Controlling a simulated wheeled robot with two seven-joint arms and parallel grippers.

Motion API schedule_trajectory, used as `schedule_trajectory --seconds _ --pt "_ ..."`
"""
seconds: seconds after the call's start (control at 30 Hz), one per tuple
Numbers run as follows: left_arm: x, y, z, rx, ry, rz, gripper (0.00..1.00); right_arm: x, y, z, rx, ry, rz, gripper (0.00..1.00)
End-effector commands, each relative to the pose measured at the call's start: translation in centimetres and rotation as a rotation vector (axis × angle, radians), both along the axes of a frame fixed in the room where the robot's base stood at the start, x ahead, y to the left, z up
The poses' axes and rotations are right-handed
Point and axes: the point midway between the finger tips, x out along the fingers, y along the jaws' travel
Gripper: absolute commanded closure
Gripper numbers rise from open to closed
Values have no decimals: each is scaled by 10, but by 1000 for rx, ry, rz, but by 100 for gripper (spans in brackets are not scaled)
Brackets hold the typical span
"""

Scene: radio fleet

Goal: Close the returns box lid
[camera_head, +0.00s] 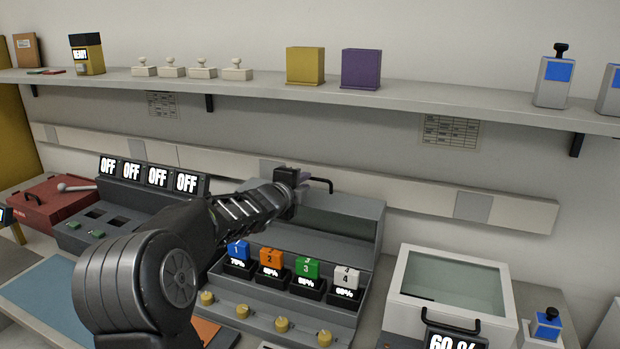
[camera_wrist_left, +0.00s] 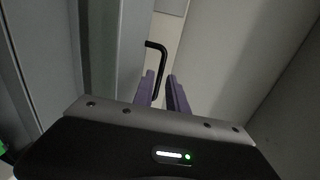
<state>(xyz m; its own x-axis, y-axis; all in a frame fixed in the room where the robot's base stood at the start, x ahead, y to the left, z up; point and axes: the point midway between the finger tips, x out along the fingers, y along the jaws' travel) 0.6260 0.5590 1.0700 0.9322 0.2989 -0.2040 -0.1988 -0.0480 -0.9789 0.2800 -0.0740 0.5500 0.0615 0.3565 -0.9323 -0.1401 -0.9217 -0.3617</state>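A grey box (camera_head: 338,313) in the middle has its lid (camera_head: 340,218) raised at the back; no label on it can be read, so I cannot confirm it is the returns box. A black bent handle (camera_head: 321,183) stands out at the lid's upper edge. My left gripper (camera_head: 302,180) is at this handle. In the left wrist view the two purple fingers (camera_wrist_left: 161,88) are a little apart, with the handle (camera_wrist_left: 156,48) reaching between them; contact cannot be told. My right gripper is not in view.
The box holds numbered blue (camera_head: 238,250), orange (camera_head: 271,261), green (camera_head: 307,267) and white (camera_head: 346,276) blocks, with yellow knobs in front. A glass-topped case (camera_head: 497,327) stands right, a red box (camera_head: 58,204) far left. A shelf (camera_head: 390,96) runs above.

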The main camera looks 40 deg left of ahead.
Motion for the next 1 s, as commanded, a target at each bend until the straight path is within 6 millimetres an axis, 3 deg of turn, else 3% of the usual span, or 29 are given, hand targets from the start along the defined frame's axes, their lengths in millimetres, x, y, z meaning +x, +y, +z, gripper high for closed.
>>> schedule_trajectory --seconds 0.2,0.33,0.67,0.87,1.0 --pt "33 11 -6 0 1 0 82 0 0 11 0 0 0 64" --pt "43 14 -9 0 0 0 82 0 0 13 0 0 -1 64" --pt "47 15 -10 -1 -1 0 83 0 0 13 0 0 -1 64" --pt "46 15 -10 -1 0 0 99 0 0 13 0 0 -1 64" --pt "46 15 -10 -1 0 0 100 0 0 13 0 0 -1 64"
